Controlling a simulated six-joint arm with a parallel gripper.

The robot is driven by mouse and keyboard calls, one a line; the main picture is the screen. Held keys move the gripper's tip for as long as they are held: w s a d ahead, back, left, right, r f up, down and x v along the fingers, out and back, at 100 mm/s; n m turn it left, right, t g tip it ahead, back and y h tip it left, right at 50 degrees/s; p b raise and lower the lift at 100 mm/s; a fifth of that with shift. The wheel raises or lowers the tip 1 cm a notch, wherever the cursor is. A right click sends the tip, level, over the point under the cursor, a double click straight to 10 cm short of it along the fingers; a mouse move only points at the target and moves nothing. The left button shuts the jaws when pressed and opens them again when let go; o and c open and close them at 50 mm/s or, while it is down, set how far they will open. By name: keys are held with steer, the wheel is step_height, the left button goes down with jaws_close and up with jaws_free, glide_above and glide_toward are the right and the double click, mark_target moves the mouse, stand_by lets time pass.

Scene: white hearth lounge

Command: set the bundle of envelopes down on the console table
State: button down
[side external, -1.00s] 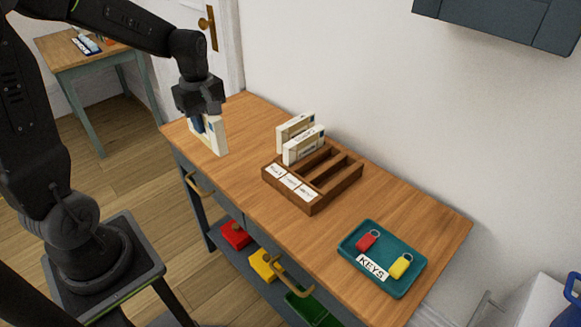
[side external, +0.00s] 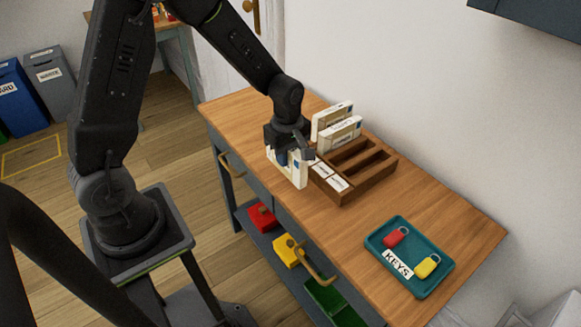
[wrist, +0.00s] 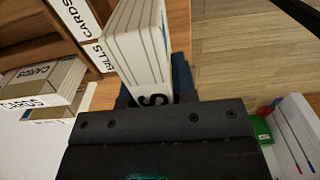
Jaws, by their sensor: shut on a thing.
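My gripper (side external: 287,152) is shut on a white bundle of envelopes (side external: 297,173). It holds the bundle upright over the wooden console table (side external: 440,215), just left of the letter sorter in the side view. I cannot tell whether the bundle's lower edge touches the tabletop. In the wrist view the bundle (wrist: 138,45) stands out beyond my gripper (wrist: 155,95), with part of a printed letter showing; its near end is hidden by the gripper.
The brown sorter (side external: 368,190) holds two other bundles (side external: 338,128) at its back left. A teal key tray (side external: 408,278) with red and yellow key tags is at the right. The table's far left end and the stretch between sorter and tray are clear.

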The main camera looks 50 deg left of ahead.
mark_target(290, 169)
steer(key=shift+w+d+f, duration=0.15)
steer(key=shift+d, duration=0.1)
steer(key=shift+f, duration=2)
steer(key=shift+f, duration=0.2)
steer(key=c, duration=0.9)
jaws_free()
